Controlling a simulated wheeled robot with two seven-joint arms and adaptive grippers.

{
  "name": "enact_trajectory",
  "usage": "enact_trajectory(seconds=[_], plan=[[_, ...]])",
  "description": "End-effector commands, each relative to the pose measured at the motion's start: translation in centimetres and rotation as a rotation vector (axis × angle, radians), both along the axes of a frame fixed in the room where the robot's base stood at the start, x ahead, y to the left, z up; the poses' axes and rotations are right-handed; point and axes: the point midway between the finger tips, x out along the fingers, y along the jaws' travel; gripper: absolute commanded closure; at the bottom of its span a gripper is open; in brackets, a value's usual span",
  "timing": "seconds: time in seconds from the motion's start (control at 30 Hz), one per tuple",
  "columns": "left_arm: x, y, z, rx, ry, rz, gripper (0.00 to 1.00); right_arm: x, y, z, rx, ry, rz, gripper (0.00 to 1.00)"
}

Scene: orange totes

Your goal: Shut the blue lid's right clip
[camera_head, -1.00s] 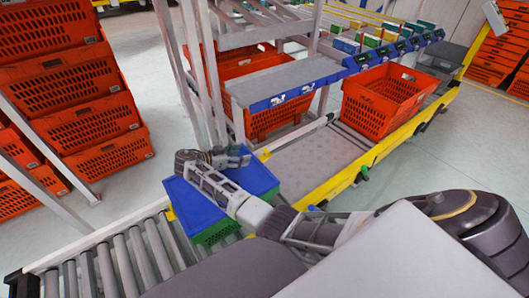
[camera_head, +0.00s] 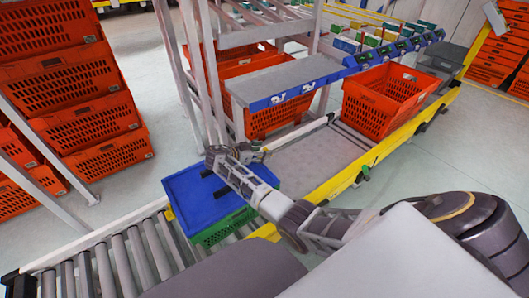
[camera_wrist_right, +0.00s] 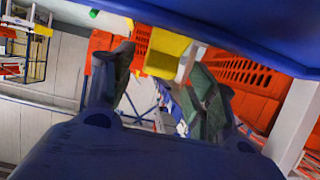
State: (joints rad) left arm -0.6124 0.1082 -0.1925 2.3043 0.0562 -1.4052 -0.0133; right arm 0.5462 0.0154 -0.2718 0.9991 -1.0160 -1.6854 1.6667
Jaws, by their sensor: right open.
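The blue lid (camera_head: 195,206) lies on a green crate (camera_head: 224,230) on the roller conveyor. It looks flat on the crate; its right clip cannot be made out. My right arm reaches across the lid's right side. My right gripper (camera_head: 255,154) is at the lid's far right corner, small and partly hidden by my wrist. In the right wrist view my gripper (camera_wrist_right: 160,90) is open, with nothing between its fingers. A blue surface, probably the lid (camera_wrist_right: 270,30), runs across the top of that view, close to the gripper. My left gripper is not in view.
Grey rollers (camera_head: 125,262) lie left of the crate, and a yellow rail (camera_head: 335,182) runs along its right. Metal uprights (camera_head: 200,90) stand just behind the lid. An orange tote (camera_head: 385,105) sits further along the conveyor. Stacked orange totes (camera_head: 85,115) stand at left.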

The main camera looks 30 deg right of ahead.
Motion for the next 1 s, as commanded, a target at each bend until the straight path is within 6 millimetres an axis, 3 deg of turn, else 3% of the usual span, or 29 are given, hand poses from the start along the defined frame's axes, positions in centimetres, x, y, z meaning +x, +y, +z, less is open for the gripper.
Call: enact_trajectory(seconds=[0.2, 0.57, 0.9, 1.0], plan=[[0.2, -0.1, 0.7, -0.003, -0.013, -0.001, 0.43, 0.1, -1.5, -0.6, -0.001, 0.0, -0.001, 0.43], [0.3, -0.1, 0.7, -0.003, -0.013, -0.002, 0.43, 0.1, -1.7, -0.7, 0.0, 0.0, -0.001, 0.43], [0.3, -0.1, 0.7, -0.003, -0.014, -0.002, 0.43, 0.1, -1.7, -0.7, 0.0, 0.0, -0.001, 0.85], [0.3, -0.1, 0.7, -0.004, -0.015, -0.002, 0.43, 0.1, -1.7, -0.7, 0.0, 0.0, -0.001, 0.89]])
